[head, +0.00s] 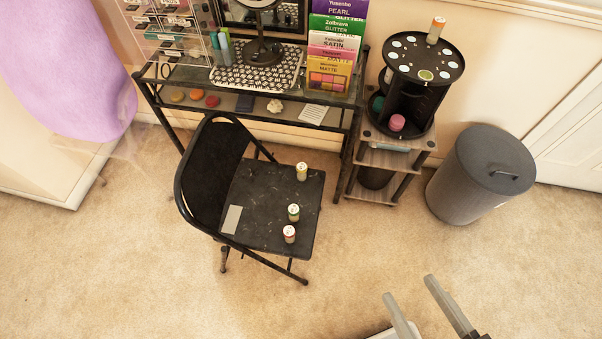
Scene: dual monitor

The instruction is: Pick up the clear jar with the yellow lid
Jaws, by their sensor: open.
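Three small jars stand upright on the black folding chair's seat (262,190): one near the back right corner (302,172), one by the right side (293,212) and one near the front (289,234). They have pale tops and coloured bodies, greenish, yellowish or orange. A similar small jar (436,31) stands on top of the round black organizer. At this size I cannot tell which of them, if any, is clear with a yellow lid. My gripper (409,287) is at the bottom right, open and empty, well apart from the chair and the jars.
A grey card (231,219) lies on the seat. Behind the chair is a glass vanity table (190,77) with boxes and a mirror. The organizer (396,72) stands on a small shelf unit (377,160). A grey bin (480,172) is at right. The carpet in front is clear.

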